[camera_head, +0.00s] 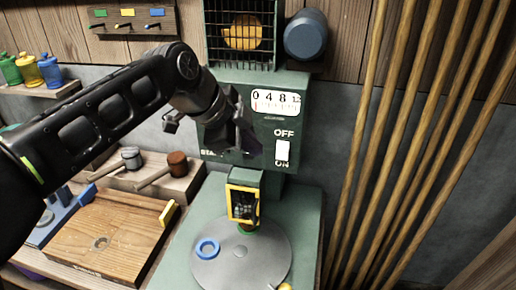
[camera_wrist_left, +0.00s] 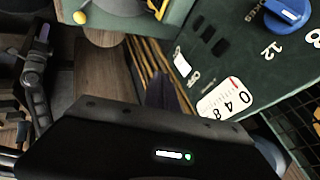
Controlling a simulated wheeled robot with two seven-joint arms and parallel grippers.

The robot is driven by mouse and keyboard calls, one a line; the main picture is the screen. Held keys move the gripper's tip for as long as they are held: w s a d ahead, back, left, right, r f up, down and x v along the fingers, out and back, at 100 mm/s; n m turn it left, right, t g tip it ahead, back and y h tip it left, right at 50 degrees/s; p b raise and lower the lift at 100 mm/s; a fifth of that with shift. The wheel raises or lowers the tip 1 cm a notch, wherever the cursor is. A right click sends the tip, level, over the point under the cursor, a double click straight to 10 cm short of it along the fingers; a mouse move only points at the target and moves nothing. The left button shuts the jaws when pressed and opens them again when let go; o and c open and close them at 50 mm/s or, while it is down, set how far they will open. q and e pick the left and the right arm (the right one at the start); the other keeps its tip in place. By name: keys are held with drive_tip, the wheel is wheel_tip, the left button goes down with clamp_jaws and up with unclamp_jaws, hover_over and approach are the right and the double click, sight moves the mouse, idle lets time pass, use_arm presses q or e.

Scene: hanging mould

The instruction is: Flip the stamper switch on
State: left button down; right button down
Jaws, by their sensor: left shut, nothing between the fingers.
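The green stamper (camera_head: 210,185) stands at the centre of the head view. Its white switch (camera_head: 282,151) sits on the front panel between the words OFF above and ON below. I cannot tell which way it is tipped. The switch also shows in the left wrist view (camera_wrist_left: 182,65). My left gripper (camera_head: 246,148) is shut and empty in front of the panel, to the left of the switch and apart from it in the picture. Its dark fingers (camera_wrist_left: 166,92) show below the switch in the left wrist view. The gripper hides part of the panel's lettering.
A counter (camera_head: 276,102) is above the switch, and a blue knob (camera_wrist_left: 288,12) is on the panel. A round plate (camera_head: 242,262) with a blue ring (camera_head: 207,248) lies below. Wooden poles (camera_head: 412,130) lean at right. A workbench with a wooden board (camera_head: 105,232) is at left.

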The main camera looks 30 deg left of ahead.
sight(282, 151)
use_arm(q)
drive_tip(key=shift+w+a+b, duration=0.15)
drive_tip(key=shift+w+b, duration=0.2)
drive_tip(key=shift+b, duration=0.1)
drive_tip(key=w+a+r+p+x, duration=0.1)
drive_tip(key=w+p+x, duration=0.1)
drive_tip(key=x, duration=1)
drive_tip(key=shift+w+a+p, duration=0.15)
drive_tip(key=shift+w+p, duration=0.1)
drive_tip(key=shift+p, duration=0.25)
drive_tip(key=shift+f, duration=0.1)
